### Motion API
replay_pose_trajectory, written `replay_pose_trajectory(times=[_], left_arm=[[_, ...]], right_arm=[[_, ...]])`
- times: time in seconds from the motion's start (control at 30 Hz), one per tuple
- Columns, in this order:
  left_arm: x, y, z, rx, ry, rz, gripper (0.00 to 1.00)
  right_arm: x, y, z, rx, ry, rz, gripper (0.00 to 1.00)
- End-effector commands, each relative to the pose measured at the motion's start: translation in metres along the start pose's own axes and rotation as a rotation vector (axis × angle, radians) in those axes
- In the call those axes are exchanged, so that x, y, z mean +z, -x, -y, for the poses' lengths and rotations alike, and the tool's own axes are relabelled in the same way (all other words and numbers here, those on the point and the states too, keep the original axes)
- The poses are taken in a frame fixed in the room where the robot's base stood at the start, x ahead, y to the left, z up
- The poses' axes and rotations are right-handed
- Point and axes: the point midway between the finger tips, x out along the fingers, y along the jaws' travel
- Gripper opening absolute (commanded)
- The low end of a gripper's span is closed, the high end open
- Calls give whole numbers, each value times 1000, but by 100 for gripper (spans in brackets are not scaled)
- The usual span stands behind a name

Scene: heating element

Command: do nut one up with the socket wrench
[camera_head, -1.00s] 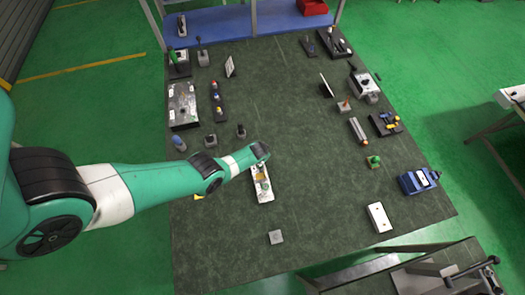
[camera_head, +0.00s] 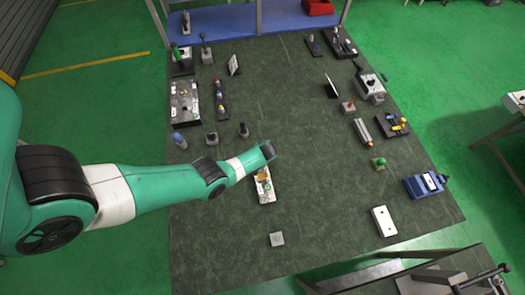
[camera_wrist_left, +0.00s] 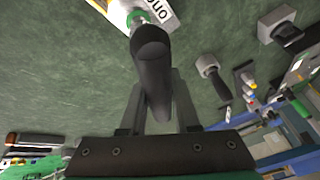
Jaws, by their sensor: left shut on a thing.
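The white heating element base (camera_head: 268,197) lies near the middle of the dark table, with small green and yellowish parts on it. In the left wrist view its white end (camera_wrist_left: 121,13) shows at the top edge, with lettering. My left gripper (camera_wrist_left: 158,105) is shut on the black handle of a tool, which looks like the socket wrench (camera_wrist_left: 153,55). The handle points toward a green part (camera_wrist_left: 139,17) on the base; whether the tip touches a nut is hidden. In the head view my left arm's end (camera_head: 266,152) is above the base's far end. My right gripper is not in view.
A blue device (camera_head: 424,186) sits at the right edge. Several tools and fixtures line the left and right sides. The table around the base is mostly clear.

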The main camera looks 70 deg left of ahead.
Motion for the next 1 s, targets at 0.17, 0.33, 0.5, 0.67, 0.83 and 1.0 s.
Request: replay_pose_trajectory(times=[0.17,0.33,0.5,0.67,0.83,1.0], left_arm=[[0,0,0,1,0,0,0],[0,0,0,1,0,0,0],[1,0,0,1,1,1,0],[0,0,0,0,0,1,0],[1,0,0,1,0,1,0],[2,-3,-1,1,0,1,0]], right_arm=[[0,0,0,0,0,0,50],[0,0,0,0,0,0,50],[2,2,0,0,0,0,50],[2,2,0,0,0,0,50],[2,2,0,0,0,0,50],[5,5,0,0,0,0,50]])
